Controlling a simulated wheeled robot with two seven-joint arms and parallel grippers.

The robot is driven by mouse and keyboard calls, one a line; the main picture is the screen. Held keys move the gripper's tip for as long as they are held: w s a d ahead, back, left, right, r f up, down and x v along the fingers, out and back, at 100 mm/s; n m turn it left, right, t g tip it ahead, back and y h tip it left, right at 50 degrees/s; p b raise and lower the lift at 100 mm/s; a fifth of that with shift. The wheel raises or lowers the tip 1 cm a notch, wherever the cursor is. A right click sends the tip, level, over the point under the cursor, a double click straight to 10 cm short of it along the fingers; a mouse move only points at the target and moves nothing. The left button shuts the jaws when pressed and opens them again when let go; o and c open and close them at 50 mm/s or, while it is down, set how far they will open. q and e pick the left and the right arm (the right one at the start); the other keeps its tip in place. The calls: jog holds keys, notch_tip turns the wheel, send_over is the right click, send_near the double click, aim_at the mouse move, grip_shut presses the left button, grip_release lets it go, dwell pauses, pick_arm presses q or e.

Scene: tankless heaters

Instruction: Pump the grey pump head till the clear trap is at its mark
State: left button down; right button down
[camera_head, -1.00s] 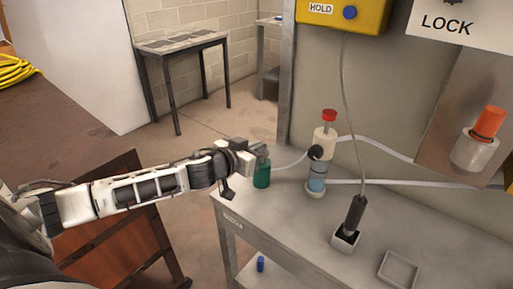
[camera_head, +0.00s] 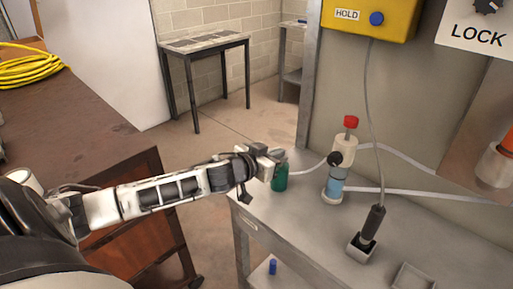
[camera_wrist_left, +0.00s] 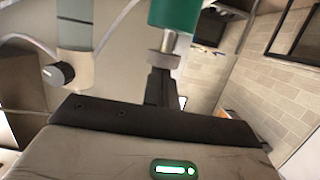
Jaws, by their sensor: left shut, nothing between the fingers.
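The green pump bottle (camera_head: 280,179) stands at the left end of the grey bench. My left gripper (camera_head: 274,157) is shut and empty, right at the top of the bottle, and hides the pump head in the head view. In the left wrist view the grey pump head (camera_wrist_left: 163,58) shows by the green bottle (camera_wrist_left: 175,14), against or very close to the dark shut fingers (camera_wrist_left: 157,88); touch is unclear. The clear trap (camera_head: 335,183) holds pale blue liquid below a white body with a red cap. Its mark is too small to make out. My right gripper is not in view.
A pale hose runs from the pump to the trap. A black-handled tool (camera_head: 373,222) stands in a small holder right of the trap, with an empty square tray (camera_head: 413,277) nearer. A yellow HOLD box (camera_head: 370,17) hangs above. A small table (camera_head: 205,43) stands behind.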

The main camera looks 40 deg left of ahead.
pick_arm(q)
notch_tip(320, 180, up, 3)
jog(key=shift+f+p, duration=0.1)
jog(key=shift+p, duration=0.75)
jog(key=d+b+v, duration=0.1)
jog(key=v, duration=0.8)
jog(key=shift+s+a, duration=0.45)
jog(key=shift+a, duration=0.05)
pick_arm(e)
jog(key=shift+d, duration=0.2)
pick_arm(q)
jog(key=shift+s+r+b, duration=0.15)
jog(key=shift+r+b, duration=0.2)
jog(key=shift+r, duration=0.9)
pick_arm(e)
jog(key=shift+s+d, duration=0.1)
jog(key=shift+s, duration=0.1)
